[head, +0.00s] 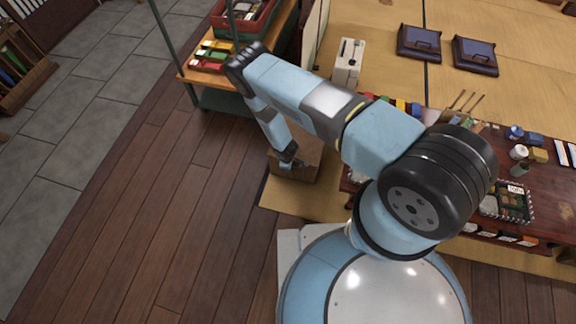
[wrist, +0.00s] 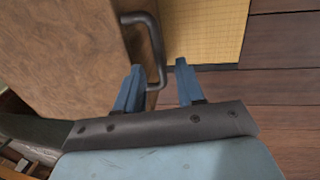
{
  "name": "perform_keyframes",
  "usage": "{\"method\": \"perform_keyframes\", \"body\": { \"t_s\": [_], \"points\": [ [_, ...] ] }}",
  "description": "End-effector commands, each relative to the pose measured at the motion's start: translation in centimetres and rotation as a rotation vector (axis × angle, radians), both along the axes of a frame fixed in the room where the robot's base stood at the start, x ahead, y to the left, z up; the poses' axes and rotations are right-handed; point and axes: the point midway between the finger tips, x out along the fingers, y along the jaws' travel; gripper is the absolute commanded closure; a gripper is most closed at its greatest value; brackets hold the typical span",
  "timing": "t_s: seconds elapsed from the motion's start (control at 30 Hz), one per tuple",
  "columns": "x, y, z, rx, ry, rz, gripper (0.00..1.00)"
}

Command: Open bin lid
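The bin is a brown wooden box (head: 308,160) on the floor mat, left of the low table in the head view. In the wrist view its wooden face (wrist: 70,50) fills the upper left. A dark bar handle (wrist: 155,45) sticks out from that face. My gripper (wrist: 158,82) is open. The handle's lower end lies between its two blue fingers, close to the left finger, with a gap to the right one. I cannot tell whether the left finger touches it. In the head view my gripper (head: 288,160) is at the bin, and my arm hides part of it.
A low dark table (head: 545,205) with bowls and dishes stands to the right. A wooden cart (head: 203,77) with coloured containers is behind and left of the bin. A white box (head: 348,62) stands on the tatami. The plank floor (head: 150,210) at left is clear.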

Motion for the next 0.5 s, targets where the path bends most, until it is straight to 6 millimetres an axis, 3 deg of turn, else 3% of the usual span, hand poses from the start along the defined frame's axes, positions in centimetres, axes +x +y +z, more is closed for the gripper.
{"method": "perform_keyframes", "body": {
  "t_s": [0.43, 0.5],
  "points": [
    [0.15, -0.04, -0.97, 0.0, 0.0, 0.0, 0.62],
    [0.15, -0.04, -0.96, 0.0, 0.0, 0.0, 0.67]
  ]
}}
